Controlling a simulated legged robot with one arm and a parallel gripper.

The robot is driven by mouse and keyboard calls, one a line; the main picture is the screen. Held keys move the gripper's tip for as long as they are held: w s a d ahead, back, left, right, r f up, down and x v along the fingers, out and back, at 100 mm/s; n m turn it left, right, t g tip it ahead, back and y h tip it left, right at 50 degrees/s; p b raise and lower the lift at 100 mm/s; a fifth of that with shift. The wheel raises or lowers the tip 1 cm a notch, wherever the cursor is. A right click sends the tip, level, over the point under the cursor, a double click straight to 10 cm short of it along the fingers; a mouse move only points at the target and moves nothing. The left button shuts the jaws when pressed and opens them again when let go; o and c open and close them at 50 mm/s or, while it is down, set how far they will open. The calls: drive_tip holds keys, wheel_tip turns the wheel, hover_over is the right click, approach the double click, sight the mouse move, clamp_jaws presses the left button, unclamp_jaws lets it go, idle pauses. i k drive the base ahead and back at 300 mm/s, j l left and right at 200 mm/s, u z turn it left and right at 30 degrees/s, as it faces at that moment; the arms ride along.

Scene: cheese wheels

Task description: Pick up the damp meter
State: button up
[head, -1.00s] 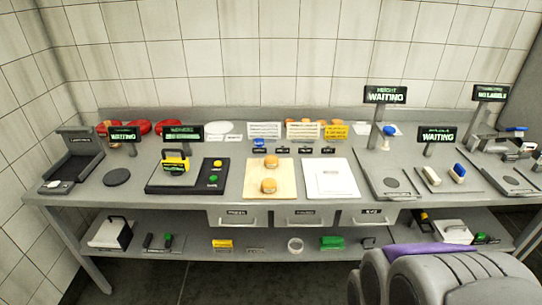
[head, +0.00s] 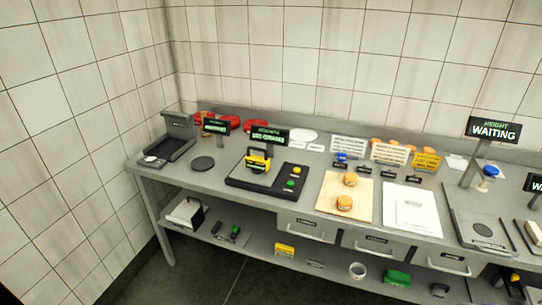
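A yellow and black handheld device with a dark handle (head: 258,160), which looks like the damp meter, stands on a black base plate (head: 243,182) on the left half of the workbench. Two round buttons, one yellow and one green, are on the plate to its right. A small sign with green text (head: 270,135) stands just behind it; its text is too small to read surely. My gripper is not in view, so its state does not show.
The grey workbench (head: 225,155) runs along the tiled wall. A dark round pad (head: 203,163) and a grey tray unit (head: 178,139) are left. A lower shelf holds small items.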

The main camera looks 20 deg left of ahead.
sight(257, 164)
drive_tip(key=i+l+u, duration=0.25)
drive_tip(key=i, duration=0.25)
drive_tip(key=i+l+u, duration=0.25)
drive_tip(key=i, duration=0.3)
drive_tip(key=i+l+u, duration=0.25)
drive_tip(key=i, duration=0.2)
